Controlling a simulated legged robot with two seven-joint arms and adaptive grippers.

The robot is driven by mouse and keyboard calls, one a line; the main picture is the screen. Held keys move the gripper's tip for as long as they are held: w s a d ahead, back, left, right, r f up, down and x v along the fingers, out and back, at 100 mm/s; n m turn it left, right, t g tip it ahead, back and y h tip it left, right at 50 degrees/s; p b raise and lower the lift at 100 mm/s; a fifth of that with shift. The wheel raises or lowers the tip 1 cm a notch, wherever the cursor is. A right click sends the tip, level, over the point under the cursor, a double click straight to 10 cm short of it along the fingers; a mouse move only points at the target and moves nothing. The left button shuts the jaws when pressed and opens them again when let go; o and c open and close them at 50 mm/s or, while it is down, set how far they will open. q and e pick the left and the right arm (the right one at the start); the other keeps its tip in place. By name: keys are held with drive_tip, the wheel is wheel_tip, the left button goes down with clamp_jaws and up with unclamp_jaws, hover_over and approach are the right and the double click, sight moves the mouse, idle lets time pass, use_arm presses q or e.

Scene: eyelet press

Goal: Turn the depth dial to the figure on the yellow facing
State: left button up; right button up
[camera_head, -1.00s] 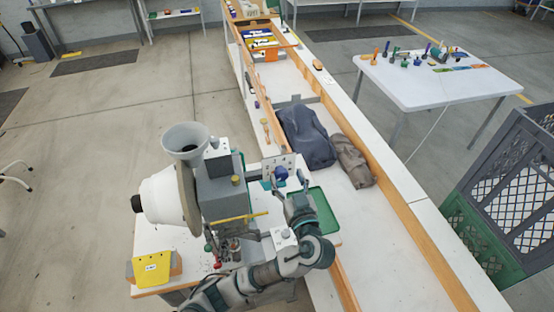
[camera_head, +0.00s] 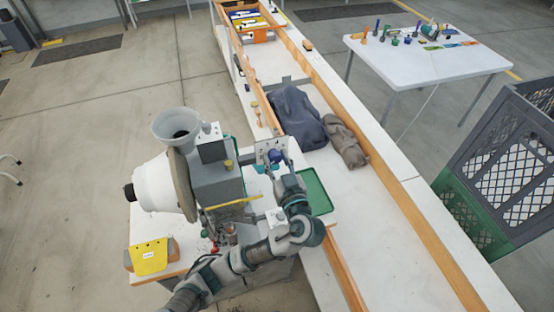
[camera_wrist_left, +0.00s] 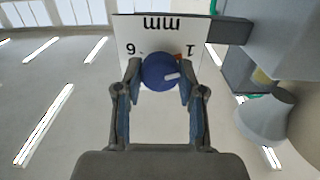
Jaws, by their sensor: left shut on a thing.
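The blue depth dial (camera_wrist_left: 158,76) sits on a white plate (camera_wrist_left: 133,36) marked "mm", "6" and "1", which appears upside down in the left wrist view. A white pointer line on the dial points to the right there, and a small orange mark shows near the "1". My left gripper (camera_wrist_left: 160,78) is shut on the dial, one finger on each side. In the head view the dial (camera_head: 275,156) shows just beyond my left gripper (camera_head: 281,168). The yellow facing (camera_head: 150,257) stands at the front left; its white label is too small to read.
The grey press (camera_head: 215,185) with its funnel and white housing stands left of my left arm. A green tray (camera_head: 318,192) lies right of the gripper. Dark and brown bags (camera_head: 296,118) lie on the long bench behind. A crate (camera_head: 505,150) stands at right.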

use_arm(q)
drive_tip(key=shift+d+m, duration=0.1)
drive_tip(key=shift+m, duration=1)
drive_tip(key=m, duration=0.3)
drive_tip(key=shift+m, duration=0.4)
drive_tip(key=m, duration=0.7)
drive_tip(key=shift+d+f, duration=0.1)
drive_tip(key=shift+f, duration=0.05)
drive_tip(key=m, duration=0.3)
drive_tip(key=shift+f+m, duration=0.1)
drive_tip(key=shift+m, duration=0.3)
drive_tip(key=m, duration=0.3)
drive_tip(key=shift+f+m, duration=0.1)
drive_tip(key=shift+m, duration=0.2)
drive_tip(key=m, duration=0.6)
drive_tip(key=shift+f, duration=0.25)
drive_tip(key=shift+m, duration=0.3)
